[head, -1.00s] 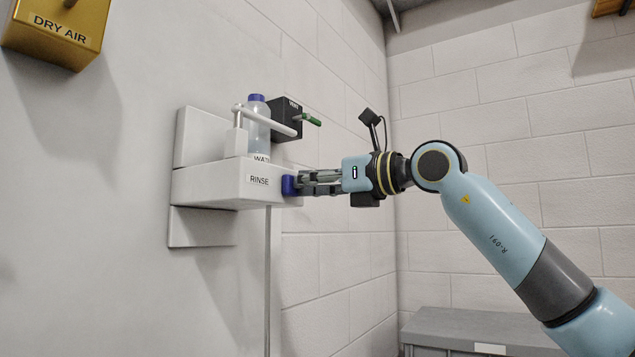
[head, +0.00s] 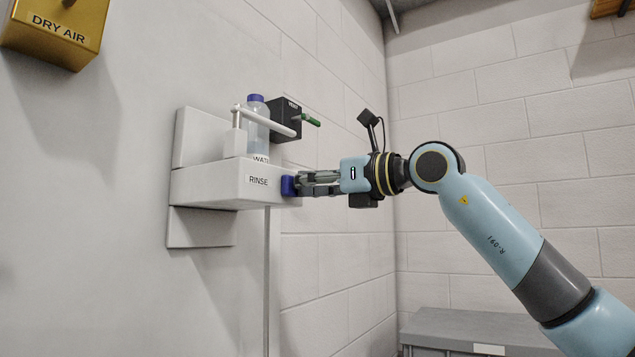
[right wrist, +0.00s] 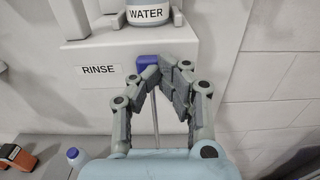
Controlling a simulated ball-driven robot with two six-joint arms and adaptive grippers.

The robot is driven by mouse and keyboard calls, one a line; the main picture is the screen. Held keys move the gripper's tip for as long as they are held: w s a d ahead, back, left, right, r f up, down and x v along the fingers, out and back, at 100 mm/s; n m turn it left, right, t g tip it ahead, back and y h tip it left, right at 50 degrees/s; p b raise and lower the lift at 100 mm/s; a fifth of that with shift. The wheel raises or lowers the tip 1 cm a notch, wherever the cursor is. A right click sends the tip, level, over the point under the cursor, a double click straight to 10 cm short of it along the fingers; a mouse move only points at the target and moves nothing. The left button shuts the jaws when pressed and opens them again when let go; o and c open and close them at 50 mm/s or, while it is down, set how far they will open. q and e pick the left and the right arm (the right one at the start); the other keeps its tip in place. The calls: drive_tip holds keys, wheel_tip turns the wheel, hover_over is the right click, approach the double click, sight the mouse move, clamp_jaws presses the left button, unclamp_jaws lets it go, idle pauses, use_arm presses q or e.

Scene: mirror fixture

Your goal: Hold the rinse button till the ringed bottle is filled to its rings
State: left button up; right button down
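A clear bottle (head: 257,131) with a blue cap and a WATER label stands upright on the white rinse fixture (head: 215,187), behind a white bar. Its lower part with the label shows in the right wrist view (right wrist: 147,14). I cannot make out rings or a sure liquid level. The blue button (head: 288,186) is on the fixture's right end, beside the RINSE label, and shows partly behind my fingers in the right wrist view (right wrist: 146,62). My right gripper (head: 301,184) has its fingertips together against the button, gripping nothing I can see. My left gripper is out of view.
A black box (head: 287,118) with a green-tipped lever is on the wall beside the bottle. A gold DRY AIR box (head: 57,30) hangs at upper left. A grey chest (head: 470,325) stands at lower right. Another blue-capped bottle (right wrist: 75,156) shows low in the wrist view.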

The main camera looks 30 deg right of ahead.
idle(0.5)
wheel_tip(320, 180, up, 10)
idle(0.5)
idle(0.4)
